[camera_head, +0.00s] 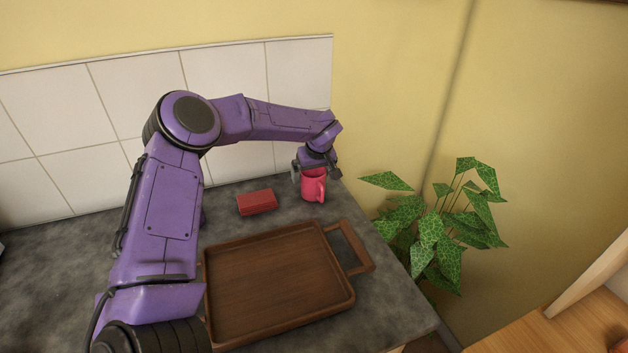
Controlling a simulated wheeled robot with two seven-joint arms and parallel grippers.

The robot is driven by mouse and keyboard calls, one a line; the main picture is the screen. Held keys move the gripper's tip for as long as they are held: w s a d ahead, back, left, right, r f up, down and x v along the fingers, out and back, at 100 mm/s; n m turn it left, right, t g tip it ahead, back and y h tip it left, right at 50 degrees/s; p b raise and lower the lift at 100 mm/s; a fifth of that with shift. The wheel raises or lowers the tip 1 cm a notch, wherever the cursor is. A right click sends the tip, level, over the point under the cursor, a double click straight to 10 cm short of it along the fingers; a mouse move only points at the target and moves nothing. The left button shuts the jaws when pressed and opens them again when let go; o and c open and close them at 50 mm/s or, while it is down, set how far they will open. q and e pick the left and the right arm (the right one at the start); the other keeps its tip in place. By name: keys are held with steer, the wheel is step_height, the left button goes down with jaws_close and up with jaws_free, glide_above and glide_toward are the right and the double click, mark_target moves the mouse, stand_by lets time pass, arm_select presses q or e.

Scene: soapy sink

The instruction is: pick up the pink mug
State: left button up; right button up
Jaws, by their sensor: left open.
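The pink mug (313,188) stands upright on the grey counter near its back right corner, with its handle turned toward the front right. My left gripper (316,173) is directly above the mug, pointing down. Its jaws are open, with one finger at the left of the mug's rim and the other at the right. The gripper hides part of the rim. I cannot tell whether the fingers touch the mug. My right gripper is not in view.
A red sponge-like block (257,202) lies left of the mug. A brown wooden tray (345,300) with a handle lies in front, partly behind my left arm. A leafy plant (430,225) stands right of the counter (400,318). A tiled wall (225,75) is behind.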

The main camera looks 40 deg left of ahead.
arm_select(q)
steer(key=shift+w+a+f, duration=0.15)
steer(key=shift+w+f, duration=0.15)
steer(key=shift+f, duration=0.3)
steer(key=shift+w+a+f, duration=0.15)
steer(key=shift+w+f, duration=0.15)
steer(key=shift+f, duration=0.25)
steer(key=shift+s+r, duration=0.1)
steer(key=shift+s, duration=0.2)
steer(key=shift+c, duration=1.2)
steer(key=shift+d, duration=0.1)
steer(key=c, duration=0.8)
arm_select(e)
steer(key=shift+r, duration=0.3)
arm_select(q)
steer(key=shift+r, duration=0.1)
